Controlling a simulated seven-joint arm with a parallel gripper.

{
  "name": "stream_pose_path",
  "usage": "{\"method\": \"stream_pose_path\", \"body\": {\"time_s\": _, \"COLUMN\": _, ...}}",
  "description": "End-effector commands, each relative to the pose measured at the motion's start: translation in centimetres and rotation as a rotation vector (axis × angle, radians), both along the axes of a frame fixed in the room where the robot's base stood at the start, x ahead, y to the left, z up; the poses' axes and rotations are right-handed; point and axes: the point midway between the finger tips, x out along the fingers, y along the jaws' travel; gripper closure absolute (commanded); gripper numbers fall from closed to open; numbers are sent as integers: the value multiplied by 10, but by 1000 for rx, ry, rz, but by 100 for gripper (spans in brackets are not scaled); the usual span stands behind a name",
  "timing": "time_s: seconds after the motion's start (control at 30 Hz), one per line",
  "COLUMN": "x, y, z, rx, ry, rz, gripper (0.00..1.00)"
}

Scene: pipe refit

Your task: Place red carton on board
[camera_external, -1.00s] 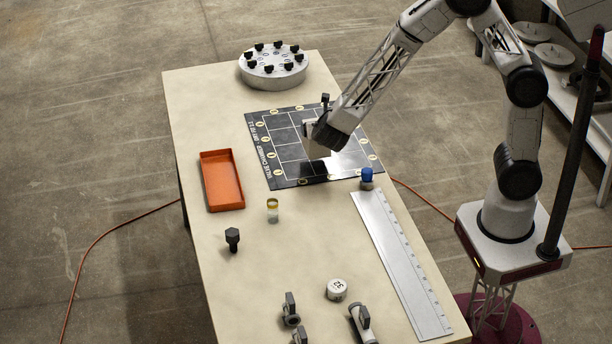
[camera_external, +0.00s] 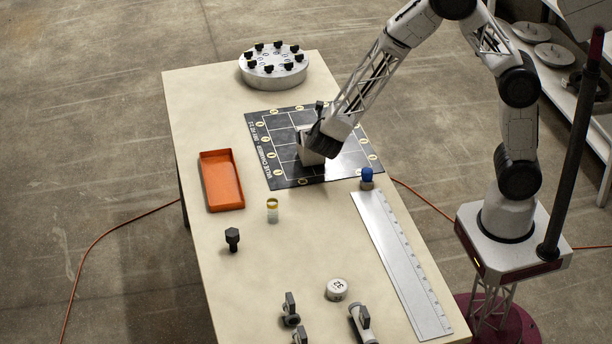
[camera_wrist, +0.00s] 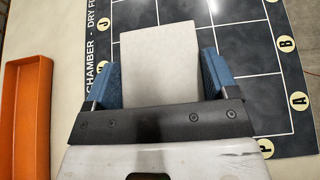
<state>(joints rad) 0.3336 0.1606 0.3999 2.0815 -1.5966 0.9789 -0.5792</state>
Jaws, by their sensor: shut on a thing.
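My gripper (camera_external: 318,142) is low over the black gridded board (camera_external: 352,163) and shut on a pale grey-white box (camera_external: 309,157). In the wrist view the box (camera_wrist: 160,62) sits between the two blue fingers of my gripper (camera_wrist: 160,82), and its visible face is plain and pale, not red. The box is at or just above the board's near-left part; I cannot tell whether it touches. The board (camera_wrist: 240,50) shows white grid lines and round cream letter marks in the wrist view. No red carton shows; the box's far sides are hidden.
An orange tray (camera_external: 237,182) lies left of the board. A silver flange with black bolts (camera_external: 273,72) stands behind. A blue-capped item (camera_external: 367,178) stands at the board's near-right corner, beside a steel ruler (camera_external: 400,262). A small jar (camera_external: 272,210) and black bolt (camera_external: 232,239) stand in front.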

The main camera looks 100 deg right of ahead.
Motion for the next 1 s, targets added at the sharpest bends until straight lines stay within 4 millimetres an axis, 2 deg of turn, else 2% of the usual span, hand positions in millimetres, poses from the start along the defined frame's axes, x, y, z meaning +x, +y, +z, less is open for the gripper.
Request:
{"method": "stream_pose_path", "body": {"time_s": 0.53, "x": 0, "y": 0, "z": -8, "rx": -1, "ry": -2, "rz": 0, "gripper": 53}}
{"method": "stream_pose_path", "body": {"time_s": 0.57, "x": 0, "y": 0, "z": -8, "rx": 0, "ry": -1, "rz": 0, "gripper": 19}}
{"method": "stream_pose_path", "body": {"time_s": 0.67, "x": 0, "y": 0, "z": -8, "rx": 0, "ry": -1, "rz": 0, "gripper": 4}}
{"method": "stream_pose_path", "body": {"time_s": 0.7, "x": 0, "y": 0, "z": -8, "rx": 0, "ry": -1, "rz": 0, "gripper": 0}}
{"method": "stream_pose_path", "body": {"time_s": 1.0, "x": 0, "y": 0, "z": -7, "rx": 0, "ry": -1, "rz": 0, "gripper": 0}}
